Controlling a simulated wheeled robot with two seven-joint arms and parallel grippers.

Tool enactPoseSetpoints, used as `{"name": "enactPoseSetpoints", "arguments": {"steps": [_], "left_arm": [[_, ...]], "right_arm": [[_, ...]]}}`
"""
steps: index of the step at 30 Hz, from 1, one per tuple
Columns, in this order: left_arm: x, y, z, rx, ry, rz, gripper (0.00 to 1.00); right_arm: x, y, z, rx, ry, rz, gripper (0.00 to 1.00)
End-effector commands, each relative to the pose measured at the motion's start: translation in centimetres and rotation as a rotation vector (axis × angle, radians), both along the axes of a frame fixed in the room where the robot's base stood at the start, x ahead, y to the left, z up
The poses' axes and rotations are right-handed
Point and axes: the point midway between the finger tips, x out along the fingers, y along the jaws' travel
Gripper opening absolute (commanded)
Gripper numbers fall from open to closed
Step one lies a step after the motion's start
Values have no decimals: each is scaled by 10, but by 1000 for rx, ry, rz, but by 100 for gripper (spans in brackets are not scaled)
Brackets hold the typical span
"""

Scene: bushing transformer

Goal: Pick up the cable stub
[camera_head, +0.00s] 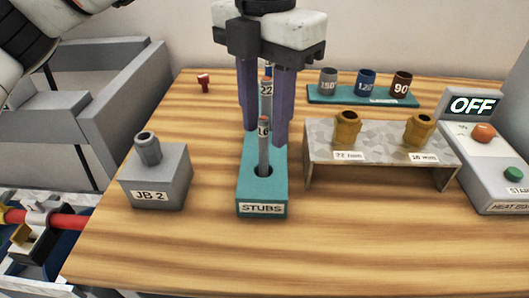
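A teal stand labelled STUBS (249,187) holds upright grey cable stubs. The front stub, marked 16 (263,151), stands in the front hole. A stub marked 22 (266,100) stands behind it, partly covered, and the part of the stand at the back is hidden by my gripper. My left gripper (266,136) points down over the stand with its two purple fingers apart, one on each side of the stubs. Gaps show between the fingers and the front stub, so it is open. My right gripper is not in view.
A grey JB 2 block (155,180) stands left. A metal bracket (378,146) with two brass fittings stands right, beside a heater box (497,165) reading OFF. A teal rack (362,96) with labelled cylinders and a small red piece (204,81) lie behind. The front table is clear.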

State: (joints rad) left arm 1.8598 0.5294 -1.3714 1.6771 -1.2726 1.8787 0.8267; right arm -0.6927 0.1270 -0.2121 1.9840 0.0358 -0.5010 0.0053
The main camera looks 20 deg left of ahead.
Motion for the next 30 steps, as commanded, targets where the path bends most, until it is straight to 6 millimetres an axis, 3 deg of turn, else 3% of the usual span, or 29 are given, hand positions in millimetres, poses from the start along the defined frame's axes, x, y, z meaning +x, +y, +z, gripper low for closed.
{"name": "enactPoseSetpoints", "arguments": {"steps": [12, 20, 21, 27, 30], "left_arm": [[2, 4, -50, 0, 1, -1, 34], [2, 3, -54, 0, -1, -1, 34], [2, 3, -54, 0, 0, -1, 32], [2, 3, -54, 0, 0, -1, 0], [2, 3, -53, 0, -1, -1, 0]], "right_arm": [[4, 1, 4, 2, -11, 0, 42], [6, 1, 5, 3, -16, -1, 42], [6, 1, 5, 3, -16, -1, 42], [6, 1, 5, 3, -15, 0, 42], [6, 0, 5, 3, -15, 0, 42]]}}
